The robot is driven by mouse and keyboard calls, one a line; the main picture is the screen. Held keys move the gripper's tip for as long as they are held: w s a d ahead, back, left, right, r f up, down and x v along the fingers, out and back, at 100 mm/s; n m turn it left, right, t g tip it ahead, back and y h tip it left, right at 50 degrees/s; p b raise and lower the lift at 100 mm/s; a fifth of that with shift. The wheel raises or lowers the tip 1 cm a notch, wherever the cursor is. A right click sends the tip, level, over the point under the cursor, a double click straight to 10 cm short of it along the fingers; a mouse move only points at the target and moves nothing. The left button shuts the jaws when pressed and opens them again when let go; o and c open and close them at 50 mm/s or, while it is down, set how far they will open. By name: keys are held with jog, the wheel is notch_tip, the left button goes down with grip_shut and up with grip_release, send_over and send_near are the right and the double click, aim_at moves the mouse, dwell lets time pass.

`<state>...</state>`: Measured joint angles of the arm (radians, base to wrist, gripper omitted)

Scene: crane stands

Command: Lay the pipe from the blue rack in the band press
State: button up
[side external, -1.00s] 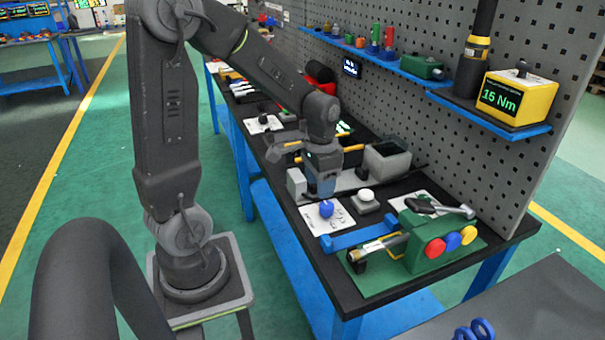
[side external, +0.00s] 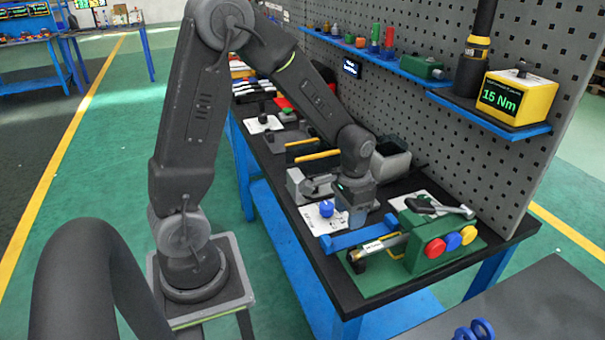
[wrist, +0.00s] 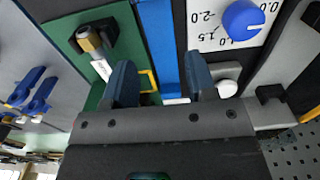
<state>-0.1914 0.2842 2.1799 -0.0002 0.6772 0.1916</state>
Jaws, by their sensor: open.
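A blue rack-like bar (side external: 348,240) lies across the bench, and also shows in the wrist view (wrist: 158,35). A labelled metal tube (side external: 380,246) lies beside it over a green plate; its brass-coloured end shows in the wrist view (wrist: 90,40). I cannot tell whether this is the pipe. My gripper (side external: 357,222) is low over the bench near the bar's far end. In the wrist view its fingers (wrist: 162,85) are apart on either side of the bar, with nothing visibly held. Two dark plates with orange edges (side external: 318,156) stand farther back; I cannot tell whether they are the band press.
A green block with coloured discs (side external: 436,247) stands to the right. A blue knob on a white scale plate (side external: 326,209) and a white button (wrist: 228,88) are close to my gripper. A grey open box (side external: 391,162) stands behind. A pegboard wall bounds the bench's back.

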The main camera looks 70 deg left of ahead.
notch_tip(320, 180, up, 11)
jog(key=s+d+r+t, duration=0.2)
jog(key=s+d+r, duration=0.1)
jog(key=s, duration=0.4)
jog(key=s+d+r+t, duration=0.3)
jog(key=s, duration=0.3)
jog(key=shift+s+d+r+t, duration=0.3)
jog(key=shift+s, duration=0.1)
